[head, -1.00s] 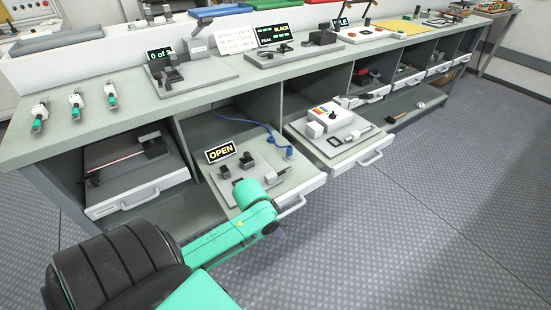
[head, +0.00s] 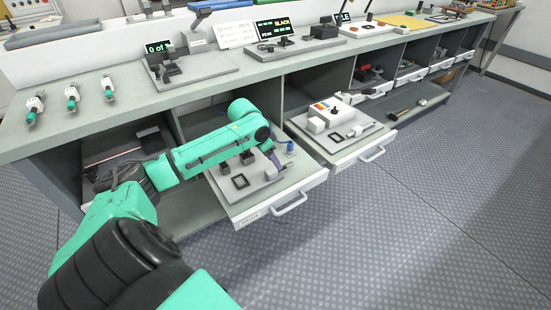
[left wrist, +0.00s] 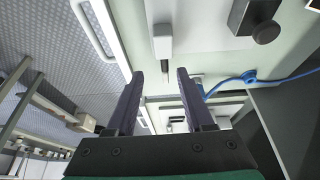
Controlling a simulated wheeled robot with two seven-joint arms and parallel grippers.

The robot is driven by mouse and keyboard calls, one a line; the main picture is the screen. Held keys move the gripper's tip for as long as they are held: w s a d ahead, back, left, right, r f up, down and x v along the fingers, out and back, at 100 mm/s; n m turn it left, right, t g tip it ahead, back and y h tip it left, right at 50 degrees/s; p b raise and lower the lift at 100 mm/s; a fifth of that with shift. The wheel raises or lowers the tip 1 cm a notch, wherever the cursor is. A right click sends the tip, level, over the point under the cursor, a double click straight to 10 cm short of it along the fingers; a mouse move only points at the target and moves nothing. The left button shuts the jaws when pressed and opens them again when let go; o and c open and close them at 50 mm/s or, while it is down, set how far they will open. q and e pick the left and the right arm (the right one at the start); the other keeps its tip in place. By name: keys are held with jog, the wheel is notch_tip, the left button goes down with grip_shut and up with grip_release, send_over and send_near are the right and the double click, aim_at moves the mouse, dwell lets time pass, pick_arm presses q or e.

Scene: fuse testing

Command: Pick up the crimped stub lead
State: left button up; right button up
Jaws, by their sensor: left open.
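I cannot tell for sure which item is the crimped stub lead. A blue lead end (head: 290,148) stands at the right of the open drawer (head: 240,210), and a blue cable (left wrist: 250,77) also shows in the left wrist view. My left gripper (head: 276,162) hangs over that drawer, pointing down, just left of the blue end. In the left wrist view its two dark fingers (left wrist: 160,73) are apart with nothing held between them. Ahead of them is a pale block with a grey tip (left wrist: 163,42). My right gripper is not in view.
A second open drawer (head: 345,160) to the right holds a white meter box (head: 330,110). Dark blocks (head: 240,181) sit in the nearer drawer, whose back is hidden by my arm. Three green-tipped parts (head: 71,98) lie on the bench top. Floor at right is clear.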

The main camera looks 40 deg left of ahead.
aim_at(271, 173)
pick_arm(q)
jog(key=x, duration=0.2)
jog(key=b+x, duration=0.1)
jog(key=x, duration=0.3)
jog(key=shift+w+a+f+b, duration=0.15)
jog(key=shift+w+a+b, duration=0.15)
jog(key=shift+w, duration=0.15)
jog(key=shift+s, duration=0.1)
jog(key=shift+c, duration=1.2)
grip_shut()
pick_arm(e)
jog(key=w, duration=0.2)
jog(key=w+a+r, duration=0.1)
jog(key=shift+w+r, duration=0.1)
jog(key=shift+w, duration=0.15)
